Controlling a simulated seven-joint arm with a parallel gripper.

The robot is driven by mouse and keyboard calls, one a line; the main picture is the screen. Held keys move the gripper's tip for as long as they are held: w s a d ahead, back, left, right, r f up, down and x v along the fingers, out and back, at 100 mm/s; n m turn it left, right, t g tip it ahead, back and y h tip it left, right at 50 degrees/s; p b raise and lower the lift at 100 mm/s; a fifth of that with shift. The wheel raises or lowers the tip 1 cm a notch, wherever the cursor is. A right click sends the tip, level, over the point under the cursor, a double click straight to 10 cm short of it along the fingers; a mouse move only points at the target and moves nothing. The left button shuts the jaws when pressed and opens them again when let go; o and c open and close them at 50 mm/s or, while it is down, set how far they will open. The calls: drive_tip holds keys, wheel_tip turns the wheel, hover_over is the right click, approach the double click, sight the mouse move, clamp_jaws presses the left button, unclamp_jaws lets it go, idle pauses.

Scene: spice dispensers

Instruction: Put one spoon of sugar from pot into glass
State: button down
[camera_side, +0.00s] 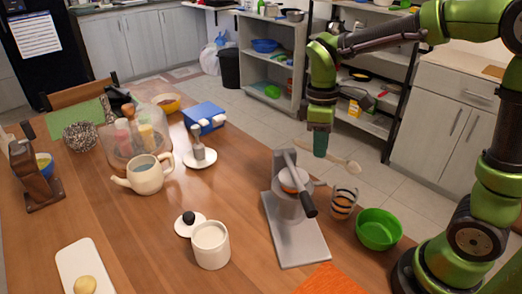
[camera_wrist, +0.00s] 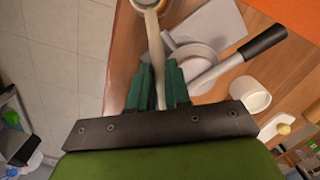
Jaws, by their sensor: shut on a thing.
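My gripper (camera_side: 320,150) is shut on the handle of a pale spoon (camera_side: 340,160) and holds it in the air. The spoon's bowl end points right in the side view, above and behind the glass. In the wrist view the spoon (camera_wrist: 156,55) stands between the green fingers (camera_wrist: 158,88). I cannot tell whether sugar lies in it. The striped glass (camera_side: 343,203) stands upright on the table, below the spoon in the side picture. The white pot (camera_side: 211,246) stands open at front centre with pale content; it also shows in the wrist view (camera_wrist: 251,95). Its lid (camera_side: 188,222) lies beside it.
A grey lever press (camera_side: 297,225) stands between the pot and the glass, its dark handle sticking out. A green bowl (camera_side: 378,229) is right of the glass. A teapot (camera_side: 146,175), a blue box (camera_side: 204,117) and a white board (camera_side: 82,262) are farther left.

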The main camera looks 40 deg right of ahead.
drive_tip(key=shift+s+d+t+y, duration=0.2)
drive_tip(key=shift+s+t+y, duration=0.1)
drive_tip(key=shift+s+t, duration=0.15)
drive_tip(key=s+t+y, duration=0.1)
drive_tip(key=s+d+r+t+y, duration=0.1)
drive_tip(key=t, duration=0.1)
drive_tip(key=s+d+t, duration=0.1)
drive_tip(key=t, duration=0.1)
drive_tip(key=shift+s+r+y, duration=0.15)
drive_tip(key=shift+s+y, duration=0.2)
drive_tip(key=shift+y, duration=0.05)
drive_tip(key=shift+s+d+r+t+y, duration=0.25)
drive_tip(key=shift+s+d+t+y, duration=0.25)
drive_tip(key=shift+t, duration=0.35)
drive_tip(key=shift+s+d+r+t+y, duration=0.25)
drive_tip(key=shift+s+t+y, duration=0.15)
drive_tip(key=shift+s+t, duration=0.3)
drive_tip(key=shift+w, duration=0.1)
drive_tip(key=shift+r, duration=2.55)
